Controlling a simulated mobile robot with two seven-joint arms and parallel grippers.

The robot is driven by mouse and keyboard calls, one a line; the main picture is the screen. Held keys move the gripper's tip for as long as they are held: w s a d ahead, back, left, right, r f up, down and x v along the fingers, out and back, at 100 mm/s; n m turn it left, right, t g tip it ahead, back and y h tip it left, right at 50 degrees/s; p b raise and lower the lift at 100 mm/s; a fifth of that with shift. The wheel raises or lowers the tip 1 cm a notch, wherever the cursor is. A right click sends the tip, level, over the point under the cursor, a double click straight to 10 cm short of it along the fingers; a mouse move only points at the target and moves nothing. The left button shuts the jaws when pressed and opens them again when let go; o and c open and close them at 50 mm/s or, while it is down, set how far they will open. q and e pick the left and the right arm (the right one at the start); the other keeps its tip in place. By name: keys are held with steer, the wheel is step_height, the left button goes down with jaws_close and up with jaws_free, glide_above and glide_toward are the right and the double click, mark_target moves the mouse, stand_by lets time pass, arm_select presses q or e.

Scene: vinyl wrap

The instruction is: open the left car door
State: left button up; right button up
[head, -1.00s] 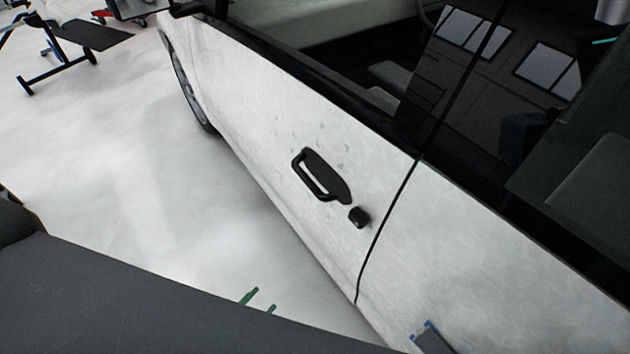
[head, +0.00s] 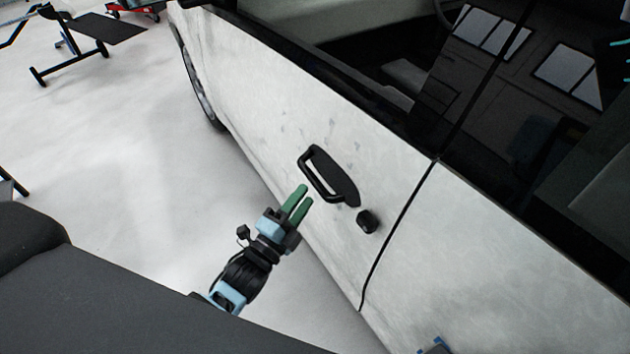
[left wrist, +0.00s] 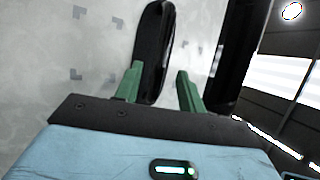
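The car's white left door (head: 270,110) looks shut, with a thin dark seam behind it. Its black loop handle (head: 328,176) stands out from the panel, with a round black lock (head: 367,221) below right of it. My left gripper (head: 302,194) is just to the lower left of the handle, its green fingers apart. In the left wrist view the open fingers (left wrist: 159,70) point at the dark handle (left wrist: 152,40), which appears between and ahead of the tips. Whether they touch it is unclear.
The door's window edge (head: 330,80) runs above the handle. The pale floor (head: 120,150) is open left of the car. A black-topped stand (head: 108,28) is far off at the upper left. A small blue-edged part (head: 436,346) shows at the bottom edge.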

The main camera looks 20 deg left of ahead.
mark_target(315, 180)
arm_select(q)
steer(key=x, duration=0.5)
steer(key=shift+w+d, duration=0.15)
steer(key=shift+w, duration=0.2)
jaws_close()
